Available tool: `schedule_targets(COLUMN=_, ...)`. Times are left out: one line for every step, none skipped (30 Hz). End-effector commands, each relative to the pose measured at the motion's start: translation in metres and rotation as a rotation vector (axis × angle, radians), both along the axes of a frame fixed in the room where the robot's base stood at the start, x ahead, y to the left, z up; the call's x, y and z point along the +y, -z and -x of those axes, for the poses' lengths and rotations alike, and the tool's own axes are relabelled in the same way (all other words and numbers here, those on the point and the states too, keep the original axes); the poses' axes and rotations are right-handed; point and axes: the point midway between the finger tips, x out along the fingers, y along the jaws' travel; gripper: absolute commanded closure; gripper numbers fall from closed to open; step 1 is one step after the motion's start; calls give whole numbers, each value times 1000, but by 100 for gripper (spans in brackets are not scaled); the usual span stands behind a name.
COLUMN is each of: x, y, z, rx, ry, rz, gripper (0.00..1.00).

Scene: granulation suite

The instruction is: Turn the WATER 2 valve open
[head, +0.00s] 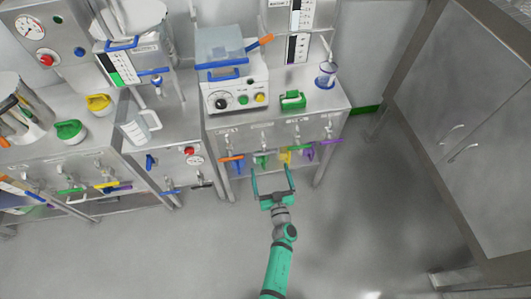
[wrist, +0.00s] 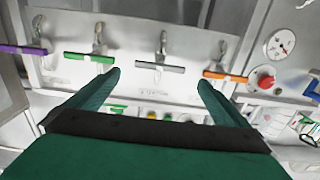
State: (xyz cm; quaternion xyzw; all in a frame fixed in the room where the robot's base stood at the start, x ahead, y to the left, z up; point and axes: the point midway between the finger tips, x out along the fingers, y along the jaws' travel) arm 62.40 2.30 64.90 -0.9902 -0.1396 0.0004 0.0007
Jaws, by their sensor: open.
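In the wrist view a pale panel carries a row of valves with bar handles: purple (wrist: 22,49), green (wrist: 90,58), grey (wrist: 160,67) and orange (wrist: 225,76). All the handles lie roughly crosswise. Lettering below the grey handle is too small to read, so I cannot tell which valve is WATER 2. My gripper (wrist: 159,80) is open and empty, its fingertips spread just below the grey handle in the picture, apart from it. In the head view my gripper (head: 272,180) is in front of the right bench, near the orange (head: 231,157) and purple (head: 331,141) handles.
A white control box (head: 236,93) and a green block (head: 292,100) stand on the bench above the valves. To its left a lower panel has a gauge and a red button (head: 189,151). A grey cabinet (head: 470,120) stands at right. The floor around my arm is clear.

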Motion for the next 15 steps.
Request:
schedule_targets(x=2, y=-1, z=-7, rx=-2, ry=0, rz=-1, gripper=0)
schedule_targets(x=3, y=-1, z=-11, rx=-2, ry=0, rz=0, gripper=0)
schedule_targets(x=4, y=-1, z=-17, rx=-2, ry=-1, rz=1, gripper=0)
schedule_targets(x=6, y=-1, z=-22, rx=-2, ry=-1, rz=3, gripper=0)
schedule_targets(x=8, y=-1, z=-27, rx=-2, ry=-1, rz=2, gripper=0)
schedule_targets(x=10, y=-2, z=-35, rx=-2, ry=-1, rz=0, gripper=0)
schedule_targets(x=11, y=-1, z=-40, rx=-2, ry=-2, rz=0, gripper=0)
schedule_targets(x=13, y=-2, z=-45, rx=-2, ry=-2, rz=1, gripper=0)
schedule_targets(x=15, y=-1, z=-52, rx=-2, ry=-2, rz=0, gripper=0)
schedule_targets(x=16, y=-1, z=-57, rx=-1, ry=-2, rz=1, gripper=0)
schedule_targets(x=18, y=-1, z=-61, rx=-2, ry=-1, rz=2, gripper=0)
schedule_targets(x=19, y=-1, z=-67, rx=-1, ry=-1, rz=1, gripper=0)
schedule_targets(x=20, y=-1, z=-71, rx=-2, ry=-1, rz=2, gripper=0)
schedule_targets(x=21, y=-1, z=-75, rx=-1, ry=-1, rz=1, gripper=0)
schedule_targets(x=23, y=-1, z=-79, rx=-2, ry=-1, rz=2, gripper=0)
